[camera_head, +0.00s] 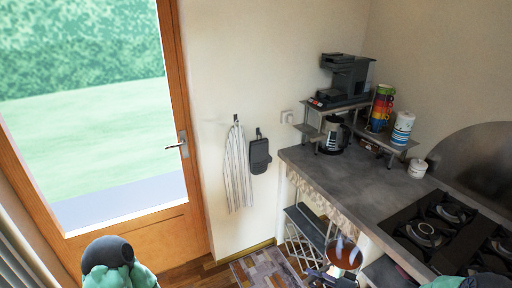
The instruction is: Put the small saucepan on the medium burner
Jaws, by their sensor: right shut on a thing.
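A small reddish-brown saucepan (349,261) shows at the bottom, right of centre, in front of the counter and below its top. My right gripper (341,249) is at the pan and shut on it; the exact grip is small and partly hidden. The black gas hob (400,222) is set in the counter at the right. Burners show at its near left (424,233), at its back (453,212) and at the right (501,247). I cannot tell by size which is the medium one. My left arm shows at the bottom left, but its gripper is out of view.
The grey counter top (345,181) is clear left of the hob. A coffee machine (345,78), stacked colourful cups (381,107) and a white jar (417,168) stand at the back. A wire rack (303,245) is under the counter. A rug (262,271) lies on the floor.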

